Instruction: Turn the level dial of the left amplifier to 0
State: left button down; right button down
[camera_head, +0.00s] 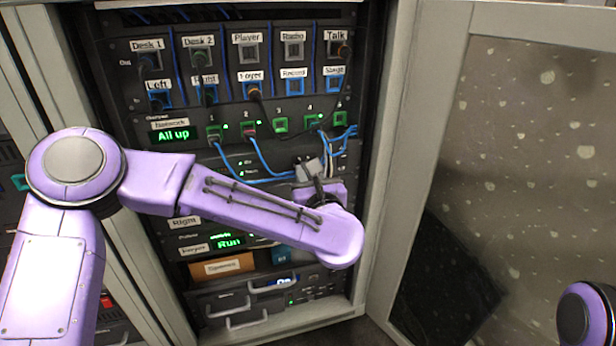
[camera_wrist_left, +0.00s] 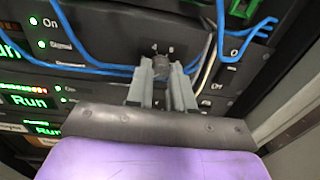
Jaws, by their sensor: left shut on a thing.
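In the left wrist view, a small dark round dial (camera_wrist_left: 161,66) sits on a black amplifier panel (camera_wrist_left: 112,48), with a few light marks around it. My left gripper (camera_wrist_left: 163,74) is shut on this dial, one grey finger on each side. The dial's pointer and setting cannot be read. In the head view my left gripper (camera_head: 309,169) is partly seen at the rack, and my forearm hides the dial and most of that amplifier. My right gripper is out of view.
A lower unit labelled Right shows a green Run display (camera_head: 229,242). The open cabinet door (camera_head: 415,200) stands at the right.

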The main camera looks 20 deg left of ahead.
pick_arm(q)
jog(key=c, duration=1)
grip_release()
jog(key=p+v, duration=0.2)
jog(key=v, duration=0.8)
jog(key=shift+s+p, duration=0.25)
jog(key=shift+p, duration=0.05)
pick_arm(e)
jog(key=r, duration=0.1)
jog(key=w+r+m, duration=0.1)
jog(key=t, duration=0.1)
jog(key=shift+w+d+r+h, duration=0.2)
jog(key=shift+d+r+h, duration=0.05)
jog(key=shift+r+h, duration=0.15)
pick_arm(q)
jog(key=shift+d, duration=0.1)
